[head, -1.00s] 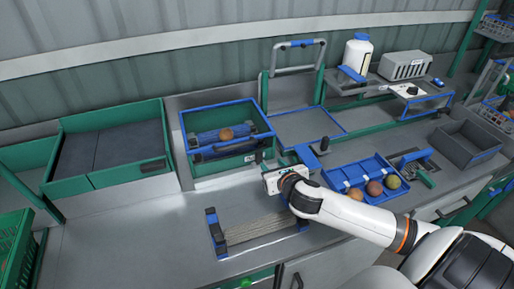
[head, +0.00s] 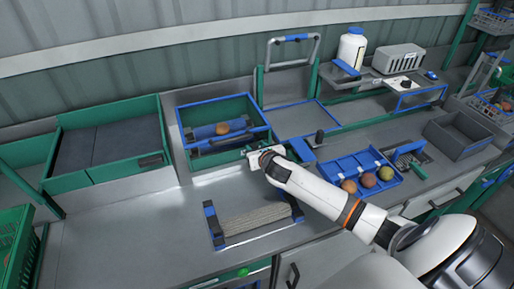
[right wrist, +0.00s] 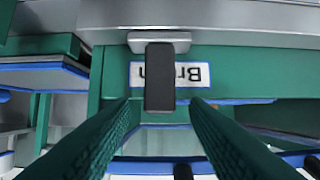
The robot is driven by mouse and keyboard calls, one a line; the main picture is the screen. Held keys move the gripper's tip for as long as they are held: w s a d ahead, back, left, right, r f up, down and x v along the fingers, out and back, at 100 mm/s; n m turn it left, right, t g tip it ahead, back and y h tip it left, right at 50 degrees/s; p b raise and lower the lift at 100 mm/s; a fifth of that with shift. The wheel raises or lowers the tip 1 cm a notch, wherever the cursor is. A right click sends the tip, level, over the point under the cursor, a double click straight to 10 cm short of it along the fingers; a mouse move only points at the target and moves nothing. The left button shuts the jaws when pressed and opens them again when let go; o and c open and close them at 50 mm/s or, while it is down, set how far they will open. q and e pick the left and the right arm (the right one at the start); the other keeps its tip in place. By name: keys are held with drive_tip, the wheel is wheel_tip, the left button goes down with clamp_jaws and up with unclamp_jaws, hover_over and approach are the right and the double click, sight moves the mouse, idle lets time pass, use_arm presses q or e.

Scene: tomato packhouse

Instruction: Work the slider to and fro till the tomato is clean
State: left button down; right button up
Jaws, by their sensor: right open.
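The tomato (head: 222,129) is an orange-red ball lying on blue rollers inside a green box with a blue rim (head: 178,118). The black slider handle (right wrist: 160,75) stands out from the box's green front in the right wrist view. It covers part of a white, blue-edged label (right wrist: 196,75) reading "Br…" upside down. My right gripper (head: 251,154) is at the right end of the box front. In the right wrist view its open fingers (right wrist: 160,104) point at the handle, one to each side, with no contact visible. My left gripper is out of view.
A blue tray (head: 345,163) with several tomatoes lies right of the box. A blue-ended rack (head: 255,219) stands in front on the bench. A black upright knob (head: 320,136) stands behind my forearm. The bench at left front (head: 120,235) is clear.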

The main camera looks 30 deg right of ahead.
drive_tip(key=c, duration=0.3)
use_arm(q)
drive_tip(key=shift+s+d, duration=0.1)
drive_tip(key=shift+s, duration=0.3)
use_arm(e)
clamp_jaws()
drive_tip(key=shift+a, duration=0.1)
